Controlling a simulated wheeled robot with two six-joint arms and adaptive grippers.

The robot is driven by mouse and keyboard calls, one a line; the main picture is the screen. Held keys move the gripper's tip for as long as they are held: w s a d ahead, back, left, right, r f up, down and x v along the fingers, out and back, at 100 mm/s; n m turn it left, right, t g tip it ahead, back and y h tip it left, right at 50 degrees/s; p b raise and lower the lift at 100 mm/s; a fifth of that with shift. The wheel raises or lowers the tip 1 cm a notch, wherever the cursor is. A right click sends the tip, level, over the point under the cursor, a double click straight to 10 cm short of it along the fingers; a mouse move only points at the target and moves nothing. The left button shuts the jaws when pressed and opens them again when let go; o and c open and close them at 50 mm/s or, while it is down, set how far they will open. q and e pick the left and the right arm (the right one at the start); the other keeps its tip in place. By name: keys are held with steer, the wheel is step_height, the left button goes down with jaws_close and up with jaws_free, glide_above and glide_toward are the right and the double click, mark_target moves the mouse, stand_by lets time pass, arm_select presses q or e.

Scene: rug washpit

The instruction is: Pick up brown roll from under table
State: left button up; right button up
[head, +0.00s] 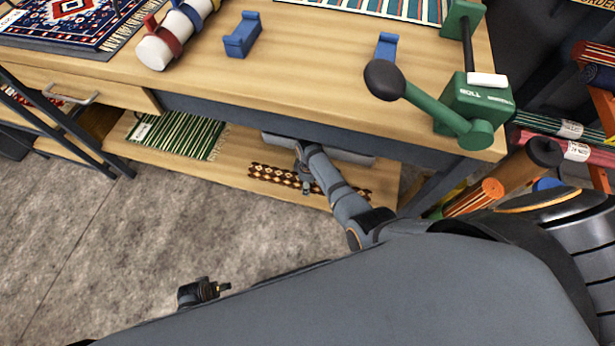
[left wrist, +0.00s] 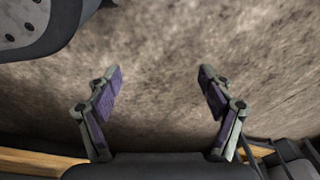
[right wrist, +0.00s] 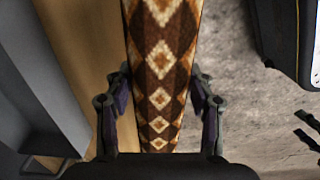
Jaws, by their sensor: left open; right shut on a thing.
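The brown roll (head: 272,174), patterned with cream and brown diamonds, is at the lower shelf under the table. In the right wrist view the roll (right wrist: 158,60) runs away between the fingers of my right gripper (right wrist: 160,100). That gripper (head: 306,184) is shut on it near the roll's middle, and the hand hides part of it in the head view. I cannot tell if the roll touches the shelf. My left gripper (head: 222,288) is low over the floor, and the left wrist view shows its fingers (left wrist: 158,82) apart and empty.
The lower shelf (head: 235,150) also holds a green striped rug (head: 180,136) and a grey item (head: 350,156). A green crank roller (head: 470,110) stands on the table's right end. The grey floor (head: 90,250) at left is clear.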

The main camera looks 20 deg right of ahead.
steer(key=r+p, duration=0.1)
steer(key=s+r+p, duration=0.1)
steer(key=p, duration=0.1)
steer(key=shift+s+r, duration=0.2)
steer(key=shift+r, duration=0.1)
arm_select(q)
steer(key=s+a+f+p, duration=0.15)
steer(key=s+p, duration=0.25)
steer(key=s, duration=0.7)
steer(key=s+r+p, duration=0.3)
steer(key=r+p, duration=0.3)
steer(key=p, duration=0.1)
steer(key=shift+d, duration=0.15)
arm_select(e)
steer(key=s+r, duration=0.3)
steer(key=s, duration=0.6)
steer(key=shift+r, duration=0.2)
steer(key=shift+s, duration=0.15)
